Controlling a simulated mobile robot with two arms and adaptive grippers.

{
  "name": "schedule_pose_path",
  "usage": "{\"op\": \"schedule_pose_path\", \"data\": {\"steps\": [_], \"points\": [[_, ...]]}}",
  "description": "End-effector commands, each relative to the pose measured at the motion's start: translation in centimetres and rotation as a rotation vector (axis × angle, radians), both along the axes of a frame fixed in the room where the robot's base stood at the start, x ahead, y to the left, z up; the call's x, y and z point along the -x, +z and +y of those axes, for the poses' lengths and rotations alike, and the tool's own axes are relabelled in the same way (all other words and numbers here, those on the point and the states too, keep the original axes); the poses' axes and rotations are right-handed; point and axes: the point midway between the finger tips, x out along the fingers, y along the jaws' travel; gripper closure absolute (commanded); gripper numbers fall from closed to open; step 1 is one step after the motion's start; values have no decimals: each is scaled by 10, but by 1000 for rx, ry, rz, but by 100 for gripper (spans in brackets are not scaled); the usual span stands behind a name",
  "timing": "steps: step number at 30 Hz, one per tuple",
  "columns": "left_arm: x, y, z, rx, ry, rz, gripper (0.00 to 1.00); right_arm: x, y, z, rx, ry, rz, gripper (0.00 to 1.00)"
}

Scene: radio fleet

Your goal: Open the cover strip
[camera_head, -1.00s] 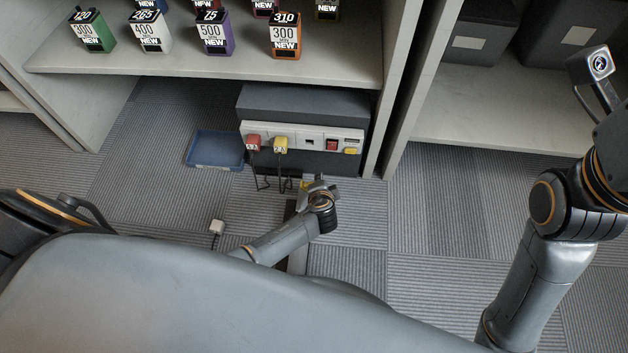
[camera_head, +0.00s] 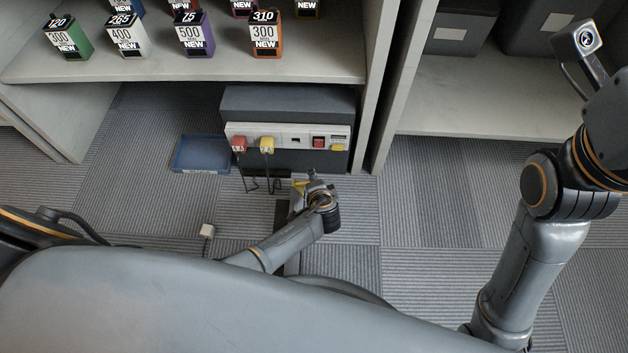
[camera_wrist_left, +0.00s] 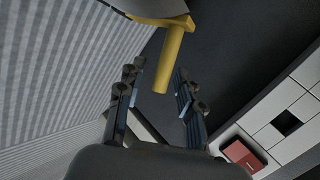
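I cannot clearly single out the cover strip. A dark flat strip (camera_head: 281,213) lies on the carpet by my left gripper, partly hidden by it. A yellow handle-like bar (camera_wrist_left: 176,48) on a dark part shows in the left wrist view, between and beyond the fingertips. My left gripper (camera_wrist_left: 157,78) is open, with one finger on each side of the bar's lower end; contact cannot be told. In the head view the left gripper (camera_head: 308,187) is low over the floor, with a bit of yellow beside it. My right gripper's fingers are not in view.
A socket panel (camera_head: 280,142) with red and yellow plugs stands under the shelf (camera_head: 200,68). A blue tray (camera_head: 201,153) lies left of it, and a white plug (camera_head: 207,231) nearer. Boxes stand on the shelf above. Carpet right of the gripper is clear.

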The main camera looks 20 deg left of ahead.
Motion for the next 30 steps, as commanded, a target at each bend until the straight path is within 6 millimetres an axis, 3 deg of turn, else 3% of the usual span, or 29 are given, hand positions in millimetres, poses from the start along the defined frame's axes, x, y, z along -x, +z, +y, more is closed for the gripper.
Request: {"op": "schedule_pose_path", "data": {"steps": [13,30], "points": [[10,8,-5,1,1,-1,63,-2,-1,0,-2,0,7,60],[78,69,-40,1,0,1,63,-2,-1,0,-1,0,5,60]]}}
